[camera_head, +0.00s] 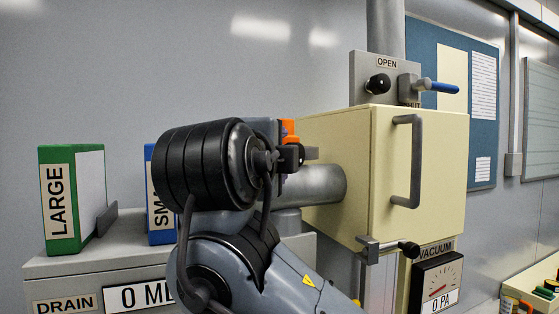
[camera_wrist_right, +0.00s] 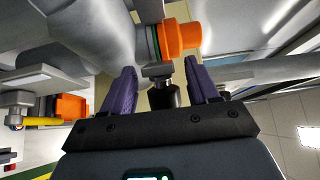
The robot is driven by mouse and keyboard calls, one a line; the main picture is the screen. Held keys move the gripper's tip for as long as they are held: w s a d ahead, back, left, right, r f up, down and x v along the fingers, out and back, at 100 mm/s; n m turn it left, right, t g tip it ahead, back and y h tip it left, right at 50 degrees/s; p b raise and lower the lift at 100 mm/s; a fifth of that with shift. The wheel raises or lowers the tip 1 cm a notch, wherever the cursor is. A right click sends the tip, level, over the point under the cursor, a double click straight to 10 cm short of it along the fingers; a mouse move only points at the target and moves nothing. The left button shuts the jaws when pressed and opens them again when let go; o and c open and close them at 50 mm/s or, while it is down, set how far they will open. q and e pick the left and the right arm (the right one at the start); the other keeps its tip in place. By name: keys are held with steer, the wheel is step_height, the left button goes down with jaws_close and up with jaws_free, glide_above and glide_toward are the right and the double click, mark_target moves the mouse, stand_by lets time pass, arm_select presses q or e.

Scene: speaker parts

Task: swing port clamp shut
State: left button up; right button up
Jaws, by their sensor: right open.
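My right gripper (camera_wrist_right: 162,78) shows in the right wrist view with its two purple fingers apart. A black knob on a short grey stem (camera_wrist_right: 168,95) sits between the fingers, with a gap on each side. I take it for the port clamp's handle, but cannot be sure. An orange part (camera_wrist_right: 180,38) with a dark green ring lies just beyond it. In the head view my arm hides most of the port area; orange pieces (camera_head: 290,130) show beside the grey port pipe (camera_head: 320,184). How far the clamp is open cannot be told. My left gripper is not in view.
A cream chamber (camera_head: 345,150) with a grey door handle (camera_head: 413,160) stands right of my arm. A latch with a black knob (camera_head: 408,248) sticks out below. Green (camera_head: 72,200) and blue (camera_head: 159,205) boxes stand on a grey cabinet. A vacuum gauge (camera_head: 437,285) is at lower right.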

steer(key=b+v, duration=0.3)
steer(key=v, duration=0.5)
steer(key=shift+s, duration=0.15)
